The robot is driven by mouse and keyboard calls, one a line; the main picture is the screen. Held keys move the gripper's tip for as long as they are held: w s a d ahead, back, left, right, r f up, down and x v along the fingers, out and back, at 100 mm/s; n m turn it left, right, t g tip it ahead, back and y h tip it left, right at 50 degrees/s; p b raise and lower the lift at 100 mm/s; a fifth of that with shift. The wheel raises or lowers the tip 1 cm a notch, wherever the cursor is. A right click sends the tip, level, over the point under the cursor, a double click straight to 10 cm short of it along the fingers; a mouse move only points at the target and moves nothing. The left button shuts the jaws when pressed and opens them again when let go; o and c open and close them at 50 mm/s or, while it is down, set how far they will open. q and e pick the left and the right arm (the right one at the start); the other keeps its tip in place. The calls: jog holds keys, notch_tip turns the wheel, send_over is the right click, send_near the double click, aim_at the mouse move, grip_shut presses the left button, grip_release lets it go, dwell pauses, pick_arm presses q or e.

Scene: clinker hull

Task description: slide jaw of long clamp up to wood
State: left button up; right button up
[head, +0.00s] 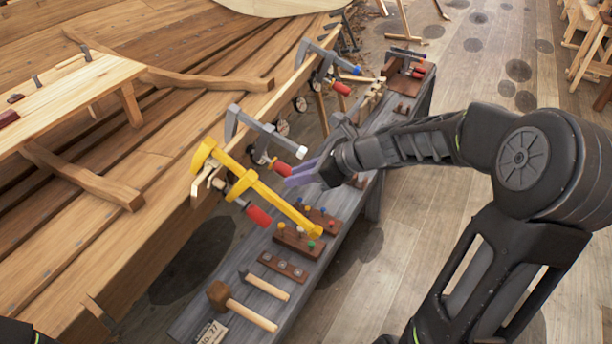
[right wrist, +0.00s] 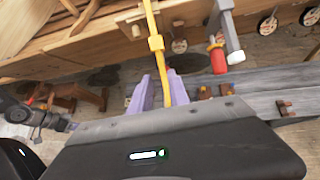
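The long yellow clamp (head: 275,200) hangs at the hull's wooden edge (head: 283,92), its fixed end on the wood and its bar slanting out over the bench. Its sliding jaw (head: 240,185), with a red handle (head: 258,215), is on the bar near the wood; I cannot tell the gap between them. In the right wrist view the yellow jaw (right wrist: 156,43) is beyond my fingertips. My right gripper (head: 303,173) is open, its purple fingers beside the bar's outer part. In the wrist view (right wrist: 158,90) the bar runs between them, nearer the right finger. A dark part of my left arm shows at the left (right wrist: 35,115); its finger opening is unclear.
A grey clamp (head: 258,130) with a red handle is close behind the yellow one; another (head: 325,65) is farther along. Open floor lies right of the bench.

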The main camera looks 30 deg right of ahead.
aim_at(256, 180)
jog(key=b+x, duration=0.3)
jog(key=x, duration=0.8)
jog(key=shift+b, duration=0.35)
jog(key=shift+w, duration=0.1)
jog(key=shift+a, duration=0.1)
jog(key=shift+c, duration=0.4)
jog(key=shift+w+a+r+p, duration=0.2)
jog(key=shift+w+a+p, duration=0.05)
jog(key=shift+w+p, duration=0.15)
jog(key=shift+w+a+r+p, duration=0.65)
jog(key=shift+w+r+p, duration=0.2)
jog(key=shift+p, duration=0.2)
dwell(0.9)
jog(key=shift+s+f, duration=0.1)
dwell(0.3)
jog(key=shift+s+d+f+b, duration=0.2)
jog(key=shift+s+d+b, duration=0.05)
jog(key=shift+s+b, duration=0.1)
jog(key=shift+d, duration=0.1)
